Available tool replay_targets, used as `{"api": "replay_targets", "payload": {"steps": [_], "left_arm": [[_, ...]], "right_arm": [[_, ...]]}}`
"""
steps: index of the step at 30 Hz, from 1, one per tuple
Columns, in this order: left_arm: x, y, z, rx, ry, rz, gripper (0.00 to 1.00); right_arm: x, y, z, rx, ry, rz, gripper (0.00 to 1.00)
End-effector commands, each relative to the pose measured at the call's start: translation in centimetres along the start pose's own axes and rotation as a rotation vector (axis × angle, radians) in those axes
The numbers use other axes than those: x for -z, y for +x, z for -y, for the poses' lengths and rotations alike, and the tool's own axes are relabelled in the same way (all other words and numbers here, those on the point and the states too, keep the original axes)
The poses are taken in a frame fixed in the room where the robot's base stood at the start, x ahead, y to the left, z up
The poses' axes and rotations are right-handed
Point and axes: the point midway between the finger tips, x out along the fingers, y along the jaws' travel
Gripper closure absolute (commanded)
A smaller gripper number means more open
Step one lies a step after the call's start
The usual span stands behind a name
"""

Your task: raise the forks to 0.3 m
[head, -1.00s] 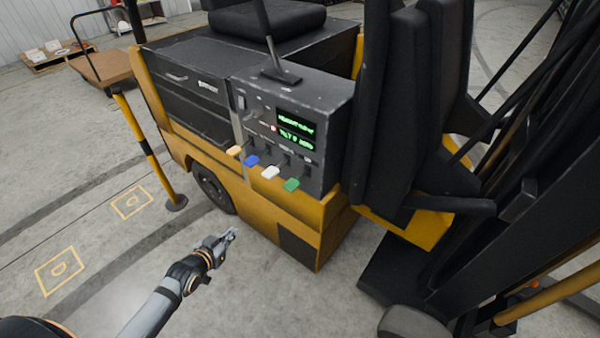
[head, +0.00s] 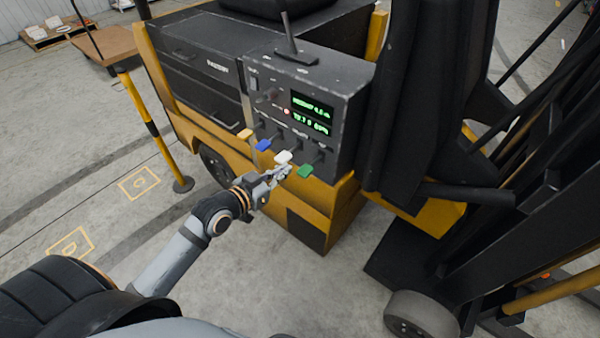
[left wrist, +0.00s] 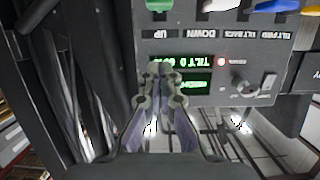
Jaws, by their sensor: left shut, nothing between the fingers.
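The yellow and black forklift has a dark control panel (head: 315,95) with a green-lit display (head: 312,113), whose height figure is too small to read surely. Below the display are a yellow lever (head: 245,134), a blue lever (head: 263,145), a white lever (head: 283,157) and a green lever (head: 306,171). My left gripper (head: 284,173) is shut and empty, just below the white lever and left of the green one; contact cannot be told. In the left wrist view the shut fingers (left wrist: 163,75) show before the inverted panel, with UP and DOWN labels near the green lever (left wrist: 158,5). The forks are not clearly visible.
The black mast (head: 480,190) stands right of the panel. The concrete floor left of the truck is mostly clear.

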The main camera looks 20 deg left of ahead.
Motion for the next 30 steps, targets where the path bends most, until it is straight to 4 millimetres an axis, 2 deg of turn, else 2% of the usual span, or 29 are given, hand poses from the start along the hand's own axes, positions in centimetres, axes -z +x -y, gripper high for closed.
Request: {"api": "replay_targets", "payload": {"steps": [1,3,11,12,18,30], "left_arm": [[-0.3,1.2,0.1,0.004,-0.008,-0.007,1.0],[-0.1,2.7,0.1,0.003,-0.009,-0.008,1.0],[0.2,8.1,-0.1,-0.002,-0.006,-0.003,1.0],[-1.1,8.0,-0.1,-0.002,-0.002,0.004,1.0],[-3.5,8.5,0.0,-0.001,-0.001,0.002,1.0],[-4.0,8.6,0.0,0.0,0.001,0.0,1.0]], "right_arm": [[-0.1,0.8,0.1,0.0,0.0,0.0,0.6],[-0.1,1.1,0.2,0.001,0.001,0.0,0.6],[0.0,0.5,0.6,0.007,0.003,0.0,0.6],[-0.1,0.6,0.7,0.008,0.003,0.0,0.6],[0.0,0.8,0.7,0.008,0.003,0.0,0.6],[0.0,0.8,0.7,0.007,0.003,-0.001,0.6]]}}
